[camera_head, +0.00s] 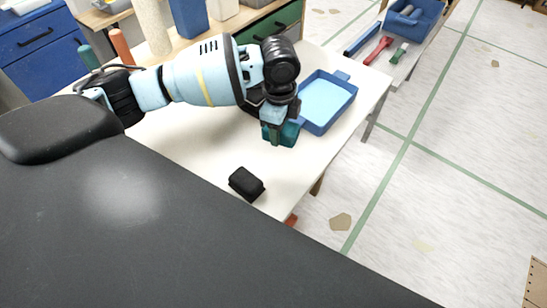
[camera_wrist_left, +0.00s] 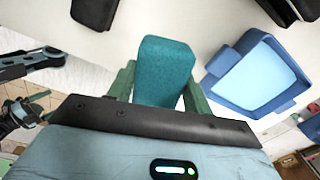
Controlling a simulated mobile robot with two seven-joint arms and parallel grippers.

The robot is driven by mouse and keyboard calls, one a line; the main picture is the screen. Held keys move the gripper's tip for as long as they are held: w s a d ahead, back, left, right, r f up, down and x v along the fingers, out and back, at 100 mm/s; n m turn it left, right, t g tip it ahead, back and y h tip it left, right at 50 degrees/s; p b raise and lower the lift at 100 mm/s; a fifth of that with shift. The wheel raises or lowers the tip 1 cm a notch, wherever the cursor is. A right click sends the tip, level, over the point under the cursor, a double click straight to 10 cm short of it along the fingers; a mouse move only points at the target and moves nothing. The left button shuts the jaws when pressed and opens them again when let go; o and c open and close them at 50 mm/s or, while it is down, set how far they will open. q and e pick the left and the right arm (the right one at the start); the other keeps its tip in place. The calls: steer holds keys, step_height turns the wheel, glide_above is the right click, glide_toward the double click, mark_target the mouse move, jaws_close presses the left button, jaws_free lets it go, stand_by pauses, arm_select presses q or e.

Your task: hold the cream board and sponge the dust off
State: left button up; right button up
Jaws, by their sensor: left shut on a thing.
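My left gripper (camera_head: 280,130) is above the pale table, left of the blue tray. Its green fingers are shut on a teal sponge (camera_wrist_left: 165,72), one on each side of it. The sponge also shows in the head view (camera_head: 289,134), partly covered by the gripper. It appears held above the tabletop; any contact below it is hidden. I cannot make out a separate cream board in either view. My right gripper cannot be made out.
The blue tray (camera_head: 346,117) with a light blue inside lies near the table's right edge. A black block (camera_head: 245,183) sits near the front edge. Rolls and containers stand at the back. A side bench (camera_head: 400,68) holds tools and a blue bin (camera_head: 418,22).

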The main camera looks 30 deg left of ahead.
mark_target(276, 159)
arm_select(q)
steer(key=m, duration=0.2)
steer(key=a+f+m+p, duration=0.1)
steer(key=m, duration=0.1)
steer(key=shift+w+a, duration=0.1)
steer(key=shift+w, duration=0.05)
steer(key=shift+f, duration=4.8)
steer(key=shift+f, duration=0.15)
steer(key=o, duration=1)
